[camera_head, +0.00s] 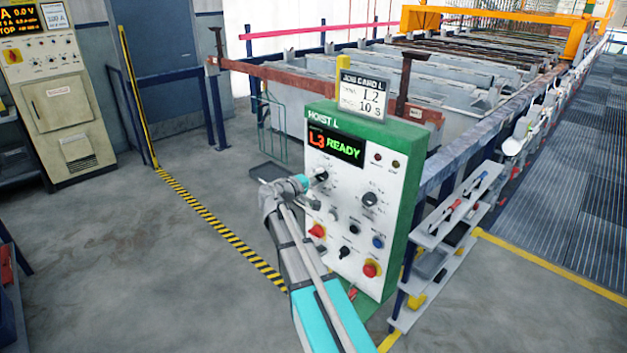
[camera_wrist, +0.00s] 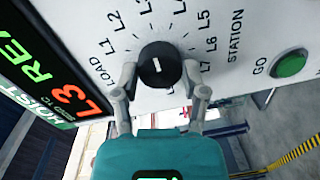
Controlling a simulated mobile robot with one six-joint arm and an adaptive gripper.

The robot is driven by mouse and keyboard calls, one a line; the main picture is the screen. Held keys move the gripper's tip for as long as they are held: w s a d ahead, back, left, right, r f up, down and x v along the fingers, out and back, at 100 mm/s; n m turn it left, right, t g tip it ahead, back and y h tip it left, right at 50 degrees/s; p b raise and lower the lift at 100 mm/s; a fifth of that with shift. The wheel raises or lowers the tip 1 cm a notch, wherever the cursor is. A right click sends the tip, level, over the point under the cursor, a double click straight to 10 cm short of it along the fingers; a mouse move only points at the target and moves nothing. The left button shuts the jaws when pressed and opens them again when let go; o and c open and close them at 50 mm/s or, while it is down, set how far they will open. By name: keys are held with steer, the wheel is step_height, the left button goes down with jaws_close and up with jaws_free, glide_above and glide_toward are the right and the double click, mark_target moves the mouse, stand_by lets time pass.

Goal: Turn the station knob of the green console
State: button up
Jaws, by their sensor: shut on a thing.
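The green console (camera_head: 408,220) stands right of centre in the head view, with a white front panel and a display (camera_head: 335,146) reading "L3 READY". My gripper (camera_wrist: 161,78) is shut on the knob, one finger on each side. In the head view my gripper (camera_head: 307,181) reaches the panel's upper left.
A green GO button (camera_wrist: 290,63) is near the knob. Other knobs and a red stop button (camera_head: 371,269) sit lower on the panel. A job card display (camera_head: 362,98) stands on top. A shelf rack (camera_head: 445,225) is to the right; open floor lies left.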

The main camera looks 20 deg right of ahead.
steer(key=shift+s+d, duration=0.1)
steer(key=shift+s, duration=0.1)
steer(key=o, duration=1.2)
steer(key=shift+d, duration=0.15)
steer(key=shift+c, duration=0.2)
steer(key=shift+w, duration=0.1)
steer(key=shift+w, duration=0.1)
